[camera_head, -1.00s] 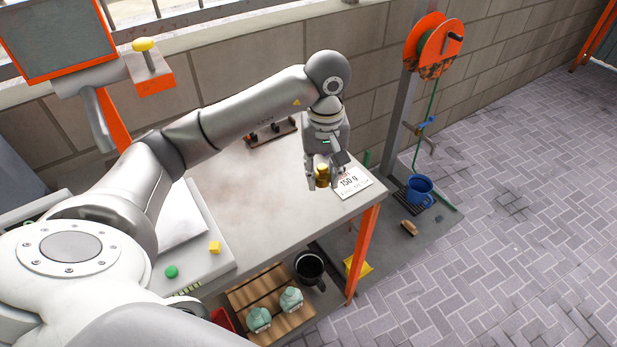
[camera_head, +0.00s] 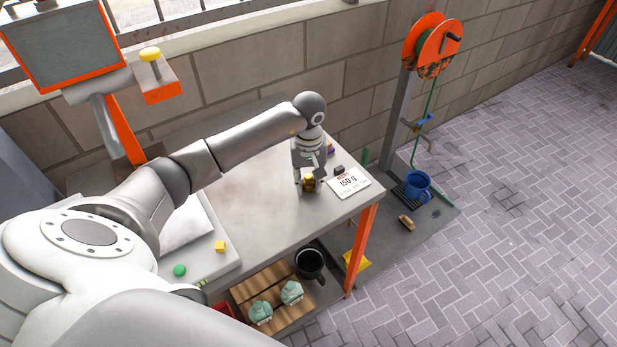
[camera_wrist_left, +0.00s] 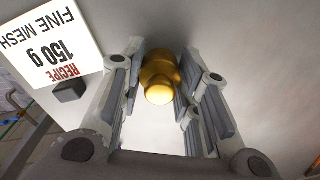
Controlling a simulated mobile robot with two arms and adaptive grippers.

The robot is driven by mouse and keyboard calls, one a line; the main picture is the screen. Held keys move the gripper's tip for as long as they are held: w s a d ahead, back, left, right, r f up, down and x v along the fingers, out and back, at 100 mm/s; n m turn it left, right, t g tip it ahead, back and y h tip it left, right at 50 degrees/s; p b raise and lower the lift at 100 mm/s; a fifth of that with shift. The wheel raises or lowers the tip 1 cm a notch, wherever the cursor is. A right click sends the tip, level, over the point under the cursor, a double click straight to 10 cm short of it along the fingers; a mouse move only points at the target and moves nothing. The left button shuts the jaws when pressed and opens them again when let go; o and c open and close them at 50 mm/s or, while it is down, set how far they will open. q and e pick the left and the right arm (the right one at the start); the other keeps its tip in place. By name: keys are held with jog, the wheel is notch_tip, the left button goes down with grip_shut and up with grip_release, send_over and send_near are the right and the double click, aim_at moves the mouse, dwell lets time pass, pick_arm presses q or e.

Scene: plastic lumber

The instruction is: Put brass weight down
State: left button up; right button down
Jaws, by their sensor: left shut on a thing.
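The brass weight (camera_head: 308,185) is a small gold knobbed cylinder over the right part of the grey table (camera_head: 262,192), just left of the recipe card. In the left wrist view the brass weight (camera_wrist_left: 158,82) stands between the two finger pads. My left gripper (camera_head: 309,178) points down and is shut on it; it also shows in the left wrist view (camera_wrist_left: 156,92). I cannot tell whether the weight's base touches the table. My right gripper is not in view.
A white recipe card (camera_head: 348,183) reading 150 g lies right of the gripper, with a small dark block (camera_head: 339,169) beside it. The table left of the gripper is clear.

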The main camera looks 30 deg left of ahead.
pick_arm(q)
jog(key=shift+f, duration=0.2)
jog(key=o, duration=1.1)
jog(key=shift+r, duration=0.1)
